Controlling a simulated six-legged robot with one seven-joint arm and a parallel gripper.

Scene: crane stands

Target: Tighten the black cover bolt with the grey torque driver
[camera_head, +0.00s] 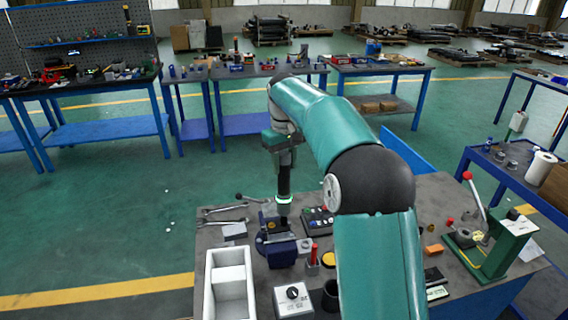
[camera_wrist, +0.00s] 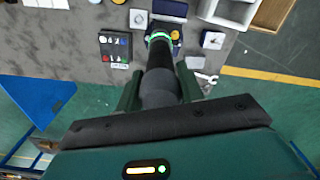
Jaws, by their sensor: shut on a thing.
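My gripper (camera_head: 284,150) is shut on the grey torque driver (camera_head: 284,182), which hangs nearly upright with a lit white-green ring near its lower end. In the wrist view my gripper's fingers (camera_wrist: 160,88) sit on both sides of the driver (camera_wrist: 163,62), which points away toward the bench. The driver's lower end is over or at a blue fixture (camera_head: 276,248) with dark and yellow parts. Whether it touches the fixture I cannot tell. The black cover bolt is not distinguishable; the driver and its ring hide that spot in the wrist view.
The workbench (camera_head: 208,240) holds a white divided tray (camera_head: 230,285), wrenches (camera_head: 222,212), a white box with a black knob (camera_head: 293,299), a red-handled item (camera_head: 314,255) and a green lever press (camera_head: 490,245) at right. Blue tables stand beyond open green floor.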

